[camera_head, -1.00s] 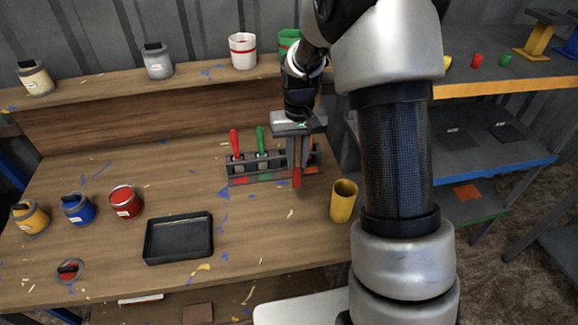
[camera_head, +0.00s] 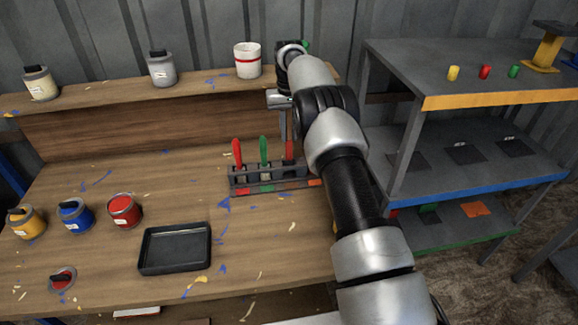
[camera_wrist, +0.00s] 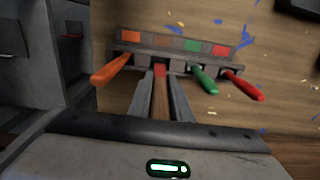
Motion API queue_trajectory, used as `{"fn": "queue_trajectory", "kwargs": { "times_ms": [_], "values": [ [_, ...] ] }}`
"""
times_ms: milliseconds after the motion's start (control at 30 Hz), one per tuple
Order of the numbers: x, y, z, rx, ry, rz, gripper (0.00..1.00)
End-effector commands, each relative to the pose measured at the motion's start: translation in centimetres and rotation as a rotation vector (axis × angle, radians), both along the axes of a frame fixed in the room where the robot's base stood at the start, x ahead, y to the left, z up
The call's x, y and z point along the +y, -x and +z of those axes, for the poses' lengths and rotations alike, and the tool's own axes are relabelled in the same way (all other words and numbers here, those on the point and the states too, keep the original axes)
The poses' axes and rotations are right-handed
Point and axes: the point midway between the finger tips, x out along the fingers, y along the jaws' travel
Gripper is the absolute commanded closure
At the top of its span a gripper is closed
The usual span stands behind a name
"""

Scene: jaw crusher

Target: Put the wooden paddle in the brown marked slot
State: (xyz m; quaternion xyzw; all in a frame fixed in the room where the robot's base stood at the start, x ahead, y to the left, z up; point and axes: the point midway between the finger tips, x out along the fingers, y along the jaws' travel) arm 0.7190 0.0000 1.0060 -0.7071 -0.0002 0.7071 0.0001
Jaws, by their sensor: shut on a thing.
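My gripper (camera_wrist: 160,88) is shut on the brown wooden paddle (camera_wrist: 161,103), which has a red end (camera_wrist: 159,70) pointing at the rack. In the head view my gripper (camera_head: 283,122) is behind and above the rack, partly hidden by my arm, and the red end (camera_head: 289,150) shows just above it. The dark rack (camera_head: 235,181) has red, green, brown and orange marks. The brown mark (camera_wrist: 169,42) lies between the orange and green ones, in line with the paddle. I cannot tell whether the tip is inside the slot.
Red (camera_wrist: 242,85), green (camera_wrist: 203,80) and orange (camera_wrist: 111,70) handled tools stand in the rack beside the paddle. A black tray (camera_head: 176,248) and paint cans stand left on the bench. A grey shelf unit (camera_head: 470,100) stands right of my arm.

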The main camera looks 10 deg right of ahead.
Motion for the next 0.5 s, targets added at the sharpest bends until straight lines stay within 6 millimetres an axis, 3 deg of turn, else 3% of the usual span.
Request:
{"fn": "queue_trajectory", "kwargs": {
  "times_ms": [100,367,500],
  "values": [
    [0.0,0.1,-1.9,0.002,0.000,0.000,1.00],
    [0.0,0.0,-4.3,0.001,0.000,0.000,1.00],
    [0.0,0.1,-6.7,0.002,0.000,0.000,1.00]
  ]
}}
